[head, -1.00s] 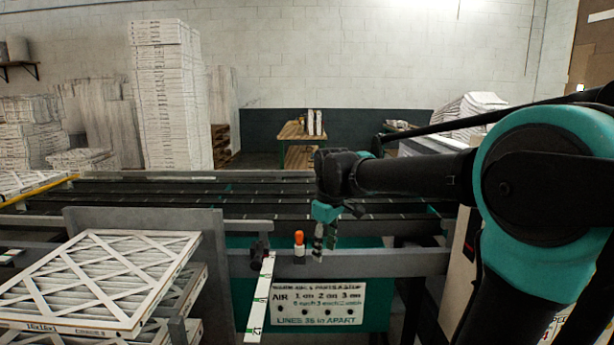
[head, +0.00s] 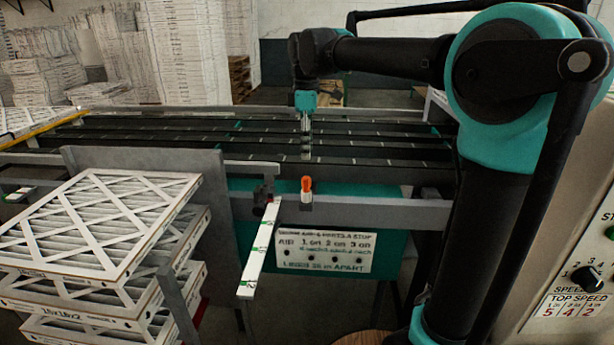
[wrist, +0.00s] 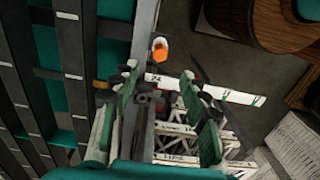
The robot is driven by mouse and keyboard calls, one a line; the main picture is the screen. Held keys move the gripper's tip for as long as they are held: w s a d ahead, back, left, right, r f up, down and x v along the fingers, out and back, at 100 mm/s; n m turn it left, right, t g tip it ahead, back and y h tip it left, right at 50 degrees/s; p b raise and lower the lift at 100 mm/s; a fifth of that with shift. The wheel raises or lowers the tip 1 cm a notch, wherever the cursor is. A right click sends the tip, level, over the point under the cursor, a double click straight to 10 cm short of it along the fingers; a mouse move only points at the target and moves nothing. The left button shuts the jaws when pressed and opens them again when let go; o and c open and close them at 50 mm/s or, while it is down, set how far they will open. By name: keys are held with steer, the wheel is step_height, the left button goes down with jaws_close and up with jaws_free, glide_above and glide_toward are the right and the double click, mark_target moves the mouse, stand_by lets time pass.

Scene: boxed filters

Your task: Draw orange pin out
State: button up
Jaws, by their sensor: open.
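The orange pin (head: 306,184) stands upright in a white collar on the grey rail (head: 370,208) at the front of the conveyor. In the wrist view the orange pin (wrist: 160,51) shows beyond the fingertips, beside the rail. My gripper (head: 306,152) points down above and behind the pin in the head view, apart from it. In the wrist view my gripper (wrist: 168,100) has its two green-and-black fingers spread wide with nothing held between them.
A white marked strip (head: 258,250) juts forward from the rail, left of the pin. Stacked boxed filters (head: 125,225) stand at the left. A control panel (head: 570,285) is at the right. A sign (head: 325,248) hangs below the rail.

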mark_target(307, 178)
step_height(307, 178, down, 11)
steer(key=shift+r, duration=0.2)
steer(key=shift+c, duration=0.6)
jaws_close()
steer(key=shift+r, duration=0.45)
steer(key=shift+r, duration=0.35)
steer(key=shift+r, duration=0.3)
steer(key=shift+r, duration=0.35)
steer(key=shift+r, duration=0.35)
